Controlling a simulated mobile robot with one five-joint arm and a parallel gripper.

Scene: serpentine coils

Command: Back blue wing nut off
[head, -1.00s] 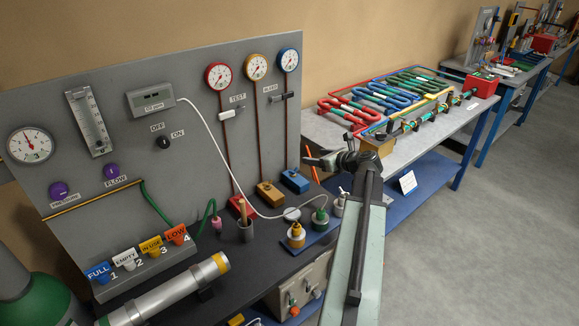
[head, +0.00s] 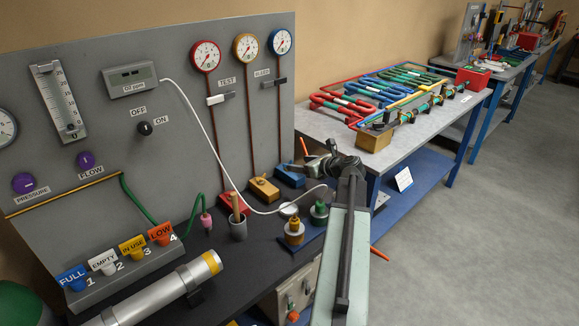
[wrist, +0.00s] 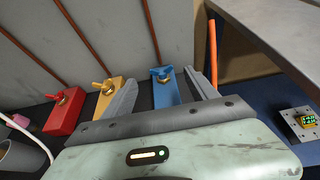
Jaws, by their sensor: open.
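The blue block (head: 289,177) stands on the dark bench at the foot of the panel, below the blue-rimmed gauge. In the wrist view the blue block (wrist: 167,95) carries a small brass-coloured wing nut (wrist: 162,77) on its upper part. My gripper (head: 308,166) is open and empty, just right of the blue block in the head view. In the wrist view my gripper's fingers (wrist: 160,80) appear on either side of the blue block, with a gap to each side. The near end of the block is hidden behind my gripper body. I cannot tell whether the fingers are level with the nut.
A yellow block (wrist: 108,94) and a red block (wrist: 64,112), each with a wing nut, stand left of the blue one. An orange rod (wrist: 212,50) rises close to the right finger. A grey table (head: 325,124) stands at right. A white cable (head: 213,127) crosses the panel.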

